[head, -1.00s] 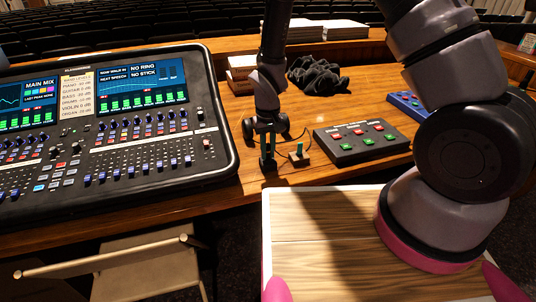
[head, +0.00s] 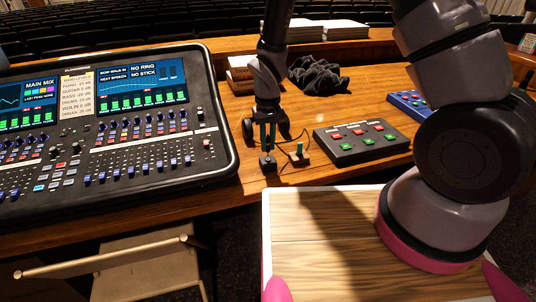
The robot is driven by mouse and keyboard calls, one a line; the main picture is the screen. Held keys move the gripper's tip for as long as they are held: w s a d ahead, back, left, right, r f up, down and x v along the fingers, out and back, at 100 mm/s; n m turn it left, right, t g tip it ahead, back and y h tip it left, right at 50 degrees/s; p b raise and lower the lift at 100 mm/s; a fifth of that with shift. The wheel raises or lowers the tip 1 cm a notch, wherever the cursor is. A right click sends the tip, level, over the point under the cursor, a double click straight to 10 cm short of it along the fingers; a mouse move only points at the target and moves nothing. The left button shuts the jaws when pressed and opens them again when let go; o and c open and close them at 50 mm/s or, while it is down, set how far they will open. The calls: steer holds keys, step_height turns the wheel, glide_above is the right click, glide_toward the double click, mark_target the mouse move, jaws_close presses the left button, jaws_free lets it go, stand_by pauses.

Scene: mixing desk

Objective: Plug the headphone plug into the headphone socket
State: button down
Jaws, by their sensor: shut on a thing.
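My gripper (head: 268,146) points down over the desk, just right of the mixing console. Its narrow fingers are shut on the headphone plug, which is too small and dark to make out clearly. A small dark block (head: 268,163) sits on the desk directly below the fingertips. A small tan block (head: 299,158) with a green upright piece stands just to the right, apart from the gripper. I cannot tell which block carries the headphone socket. A thin dark cable (head: 304,133) curves beside the gripper.
The mixing console (head: 232,160) fills the left. A black button box (head: 362,152) stands to the right, with a blue box (head: 408,103) behind it. A dark crumpled heap (head: 318,76), brown boxes (head: 240,73) and paper stacks (head: 345,30) lie at the back.

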steer(key=shift+r, duration=1.4)
